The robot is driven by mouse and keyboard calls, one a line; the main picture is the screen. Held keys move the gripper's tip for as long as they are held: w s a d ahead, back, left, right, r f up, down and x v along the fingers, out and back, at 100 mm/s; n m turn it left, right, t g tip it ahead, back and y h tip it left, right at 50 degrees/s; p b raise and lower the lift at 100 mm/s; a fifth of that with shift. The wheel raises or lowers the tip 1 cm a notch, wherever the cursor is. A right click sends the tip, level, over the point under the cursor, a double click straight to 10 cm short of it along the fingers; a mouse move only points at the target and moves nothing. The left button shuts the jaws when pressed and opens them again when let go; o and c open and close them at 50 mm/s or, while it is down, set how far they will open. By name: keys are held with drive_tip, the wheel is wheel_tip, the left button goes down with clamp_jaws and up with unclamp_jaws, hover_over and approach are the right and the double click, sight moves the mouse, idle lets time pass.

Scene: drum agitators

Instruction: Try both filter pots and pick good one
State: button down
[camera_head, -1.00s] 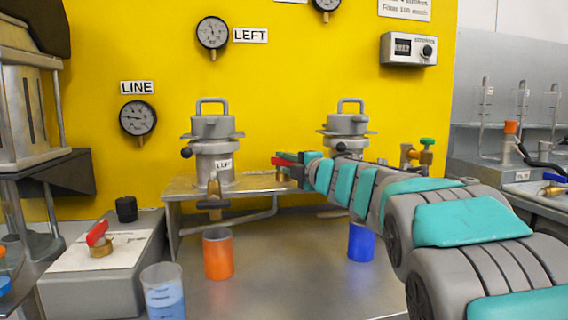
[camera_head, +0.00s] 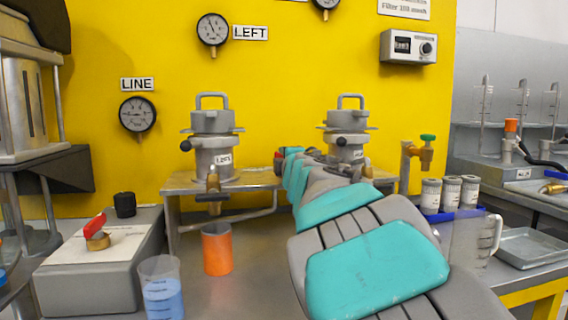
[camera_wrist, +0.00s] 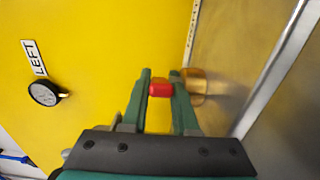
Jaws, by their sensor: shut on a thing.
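The left filter pot (camera_head: 213,155) is a grey lidded vessel with a top handle and a label, on a metal stand. A brass outlet (camera_head: 213,183) shows at its front, above an orange beaker (camera_head: 217,250). The right filter pot (camera_head: 347,122) is alike; my arm hides its lower part. My gripper (camera_head: 280,156) is between the pots, small and partly hidden by my arm. In the wrist view my gripper (camera_wrist: 160,90) is shut on a red handle (camera_wrist: 160,89), with a brass part (camera_wrist: 197,84) just beyond the right finger.
Gauges marked LINE (camera_head: 138,114) and LEFT (camera_head: 212,30) hang on the yellow wall. A clear beaker of blue liquid (camera_head: 162,290) and a grey box with a red-handled valve (camera_head: 97,238) stand left. Several canisters (camera_head: 431,195), a clear jug (camera_head: 472,240) and a tray (camera_head: 532,245) are right.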

drive_tip(key=shift+m+t+h, duration=0.3)
drive_tip(key=shift+m+h, duration=1.1)
drive_tip(key=shift+h, duration=0.8)
drive_tip(key=c, duration=0.7)
unclamp_jaws()
